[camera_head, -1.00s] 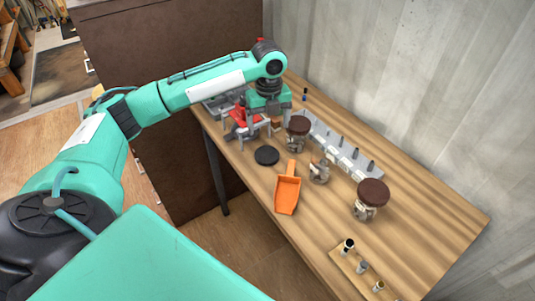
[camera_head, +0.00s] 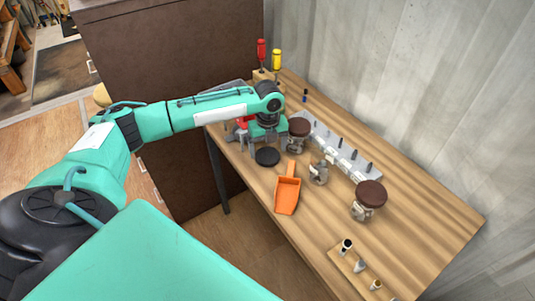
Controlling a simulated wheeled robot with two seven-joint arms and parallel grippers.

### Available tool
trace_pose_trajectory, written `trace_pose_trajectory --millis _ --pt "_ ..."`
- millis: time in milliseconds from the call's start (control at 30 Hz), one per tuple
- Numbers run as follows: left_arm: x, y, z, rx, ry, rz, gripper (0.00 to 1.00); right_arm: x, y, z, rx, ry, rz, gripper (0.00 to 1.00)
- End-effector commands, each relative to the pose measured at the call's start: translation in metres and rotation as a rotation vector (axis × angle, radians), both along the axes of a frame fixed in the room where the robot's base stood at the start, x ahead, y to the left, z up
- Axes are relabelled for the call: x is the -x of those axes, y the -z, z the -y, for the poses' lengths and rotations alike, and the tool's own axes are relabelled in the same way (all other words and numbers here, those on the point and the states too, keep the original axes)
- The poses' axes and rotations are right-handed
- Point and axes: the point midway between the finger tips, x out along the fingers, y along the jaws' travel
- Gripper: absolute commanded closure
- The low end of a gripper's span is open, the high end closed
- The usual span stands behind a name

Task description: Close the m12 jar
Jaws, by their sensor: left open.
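An open glass jar (camera_head: 319,174) with metal parts in it stands mid-table without a lid. A dark round lid (camera_head: 267,157) lies flat on the table to its left. Two other jars wear brown lids: one (camera_head: 298,136) behind the open jar, one (camera_head: 368,201) to its right. I cannot read which jar is m12. My left gripper (camera_head: 267,147) points down, open, just behind and above the dark lid; whether its fingers touch the lid is hard to tell. My right gripper is not in view.
An orange scoop (camera_head: 287,194) lies in front of the open jar. A grey rack with pegs (camera_head: 343,152) runs behind the jars. A wooden strip with sockets (camera_head: 355,270) is at the front. Red and yellow screwdrivers (camera_head: 276,59) stand at the back. The table's right side is clear.

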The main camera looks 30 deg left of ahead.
Motion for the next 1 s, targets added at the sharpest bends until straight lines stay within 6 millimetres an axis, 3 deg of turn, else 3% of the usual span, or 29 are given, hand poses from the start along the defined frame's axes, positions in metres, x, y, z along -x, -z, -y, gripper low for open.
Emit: trace_pose_trajectory --millis 33,200,567,733,1000 --pt "0.0 0.005 -0.001 -0.001 -0.001 -0.004 0.17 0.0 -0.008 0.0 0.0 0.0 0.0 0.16" --pt "0.0 0.024 0.0 0.0 0.0 -0.001 0.17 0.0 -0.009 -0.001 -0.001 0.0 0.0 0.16" --pt "0.0 0.027 -0.001 0.0 0.001 0.0 0.17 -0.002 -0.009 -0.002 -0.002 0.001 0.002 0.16" --pt "0.0 0.027 -0.001 0.0 0.0 0.0 0.49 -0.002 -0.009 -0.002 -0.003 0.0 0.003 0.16" --pt "0.0 0.027 -0.001 0.0 0.0 0.0 0.5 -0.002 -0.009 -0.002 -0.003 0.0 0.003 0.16"
